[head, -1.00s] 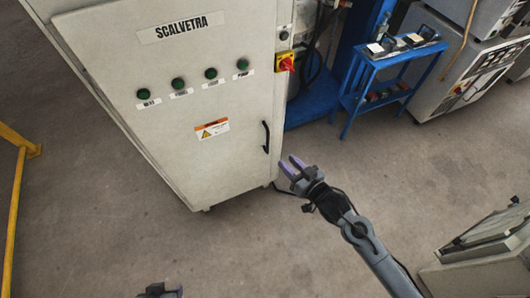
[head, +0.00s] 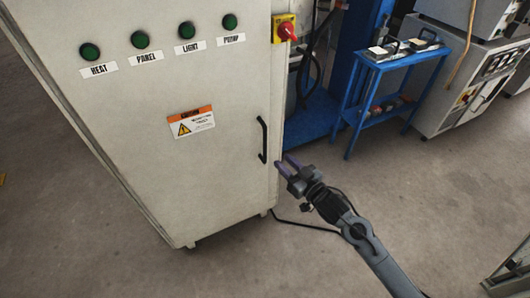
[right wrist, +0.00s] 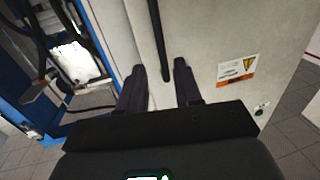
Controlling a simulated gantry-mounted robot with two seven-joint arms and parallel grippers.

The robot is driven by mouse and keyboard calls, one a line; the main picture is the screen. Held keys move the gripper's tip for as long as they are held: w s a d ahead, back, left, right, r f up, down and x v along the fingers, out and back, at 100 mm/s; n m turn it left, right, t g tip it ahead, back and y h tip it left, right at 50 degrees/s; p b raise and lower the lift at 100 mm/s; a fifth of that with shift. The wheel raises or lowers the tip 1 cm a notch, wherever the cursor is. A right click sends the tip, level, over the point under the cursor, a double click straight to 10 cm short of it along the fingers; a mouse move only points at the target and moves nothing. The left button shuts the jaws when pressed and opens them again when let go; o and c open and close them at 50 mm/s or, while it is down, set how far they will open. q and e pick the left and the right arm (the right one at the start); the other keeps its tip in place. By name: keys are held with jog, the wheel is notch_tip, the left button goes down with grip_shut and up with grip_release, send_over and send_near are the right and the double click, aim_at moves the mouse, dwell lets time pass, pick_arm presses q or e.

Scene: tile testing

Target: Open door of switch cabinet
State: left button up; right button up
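The switch cabinet (head: 215,165) is a tall off-white box at the left of the head view, its door shut. A black vertical bar handle (head: 262,139) sits near the door's right edge. My right gripper (head: 284,163) is open just right of the handle's lower end, apart from it in the head view. In the right wrist view the handle (right wrist: 160,40) runs down towards the space between the open fingers (right wrist: 160,82); I cannot tell whether they touch it. My left gripper is not in the head view.
A red and yellow rotary switch (head: 286,29) is on the cabinet's upper right side. A blue trolley (head: 392,70) stands at the back right, near grey machines (head: 475,85). A black cable (head: 305,226) lies by the cabinet's foot. The floor in front is clear.

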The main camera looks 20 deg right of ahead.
jog(key=b, duration=0.5)
send_over(265, 161)
jog(key=shift+w+d, duration=0.1)
jog(key=shift+w, duration=0.25)
grip_shut()
